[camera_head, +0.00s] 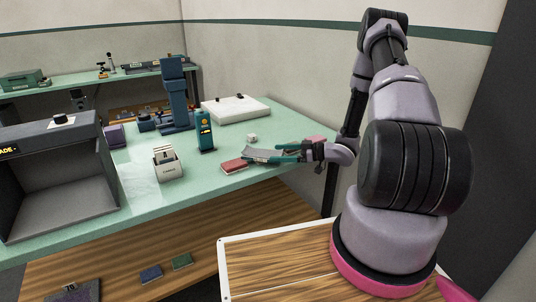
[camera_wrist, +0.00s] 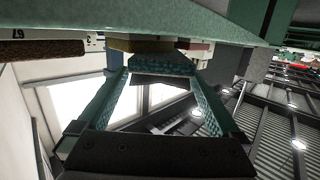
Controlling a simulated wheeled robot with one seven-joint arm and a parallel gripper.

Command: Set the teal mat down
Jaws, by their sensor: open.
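My gripper (camera_head: 262,154) is at the front right of the green bench, low over its top, with its two teal fingers apart. In the wrist view the open fingers (camera_wrist: 163,88) frame a narrow teal textured piece, likely the teal mat (camera_wrist: 162,65), lying across near the fingertips. A dark plate shows just below that piece. In the head view a grey striped patch shows between the fingers; I cannot make out the mat there. Whether the mat touches the bench or a finger cannot be told.
A red block (camera_head: 233,166) lies just left of my gripper, and a pinkish block (camera_head: 316,139) lies behind it. A small white cube (camera_head: 252,138), a teal bottle-shaped device (camera_head: 206,131) and a white card box (camera_head: 167,163) stand nearby. A grey booth (camera_head: 60,170) fills the left.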

